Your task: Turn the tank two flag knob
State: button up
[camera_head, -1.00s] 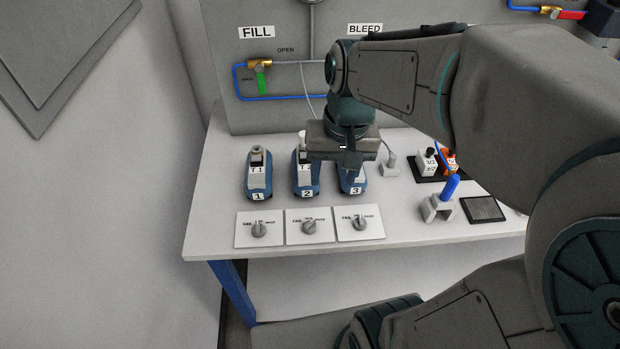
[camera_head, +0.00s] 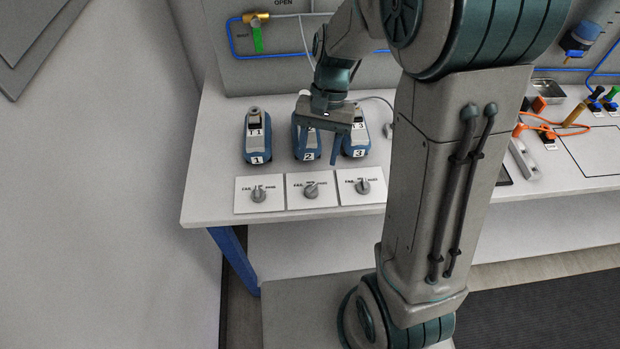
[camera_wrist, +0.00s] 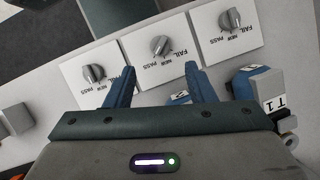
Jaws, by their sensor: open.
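The tank two flag knob (camera_head: 311,190) is a grey knob on the middle of three white FAIL/NEW/PASS plates, in front of tank 2 (camera_head: 307,155). In the wrist view the knob (camera_wrist: 160,45) lies just beyond my fingertips, roughly centred between them. My gripper (camera_head: 316,155) is open and points down over the tank 2 area, behind the plates in the head view. Its two blue fingers also show in the wrist view (camera_wrist: 159,68), apart with no knob between them. My gripper partly hides tank 2 in both views.
Similar knobs sit left (camera_head: 258,194) and right (camera_head: 363,186). Tank 1 (camera_head: 257,138) and tank 3 (camera_head: 357,140) stand close beside tank 2. The table in front of the plates is clear. Cables and small parts lie at the right.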

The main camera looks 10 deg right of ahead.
aim_at(311, 190)
jog(key=x, duration=0.8)
jog(key=shift+c, duration=0.3)
